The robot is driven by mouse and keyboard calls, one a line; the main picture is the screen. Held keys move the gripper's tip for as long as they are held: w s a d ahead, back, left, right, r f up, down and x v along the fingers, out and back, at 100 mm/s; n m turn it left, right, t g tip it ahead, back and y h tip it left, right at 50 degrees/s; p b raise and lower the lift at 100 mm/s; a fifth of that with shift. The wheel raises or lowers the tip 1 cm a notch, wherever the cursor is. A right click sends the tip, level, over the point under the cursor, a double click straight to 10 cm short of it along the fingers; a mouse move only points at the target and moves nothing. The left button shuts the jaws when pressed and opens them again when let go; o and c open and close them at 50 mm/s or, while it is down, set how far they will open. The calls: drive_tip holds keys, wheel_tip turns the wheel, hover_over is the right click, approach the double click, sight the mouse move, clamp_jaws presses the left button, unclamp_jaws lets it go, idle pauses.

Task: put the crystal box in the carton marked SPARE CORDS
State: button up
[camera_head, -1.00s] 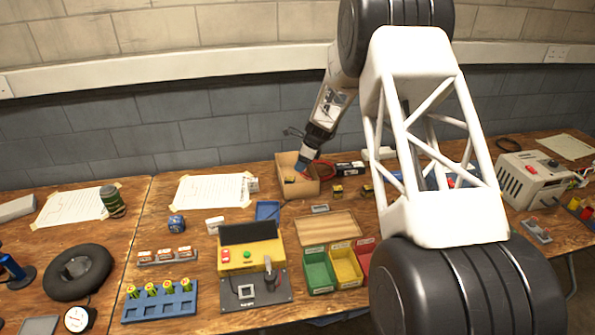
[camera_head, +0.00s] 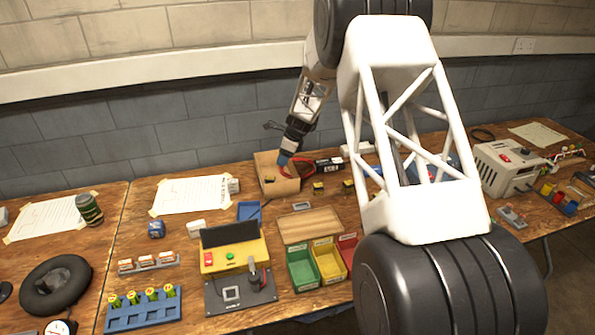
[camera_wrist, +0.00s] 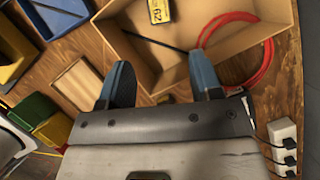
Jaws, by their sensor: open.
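An open cardboard carton (camera_head: 284,187) stands at the back of the bench. Its marking is not readable. Inside it lies a small yellow box (camera_head: 268,180) with a pale numbered label, which also shows in the wrist view (camera_wrist: 159,12). I take it for the crystal box.
A red cable (camera_wrist: 268,60) loops at the carton's edge. Small yellow-and-black blocks (camera_head: 318,187) stand right of it, and a white power strip (camera_wrist: 284,143) lies near. Green and yellow bins (camera_head: 303,272) and a yellow control panel (camera_head: 234,256) are in front.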

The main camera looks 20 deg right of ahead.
drive_tip(key=s+a+r+n+h, duration=0.15)
drive_tip(key=s+r+n, duration=0.35)
drive_tip(key=s+r, duration=0.7)
drive_tip(key=s+a+r+n, duration=0.2)
drive_tip(key=s+r+n, duration=0.4)
drive_tip(key=s+r, duration=0.65)
drive_tip(key=s+n+t+h, duration=0.1)
drive_tip(key=s+n, duration=1)
drive_tip(key=s, duration=2.4)
drive_tip(key=shift+s+a+h, duration=0.2)
drive_tip(key=shift+s+h, duration=0.15)
drive_tip(key=shift+h, duration=0.5)
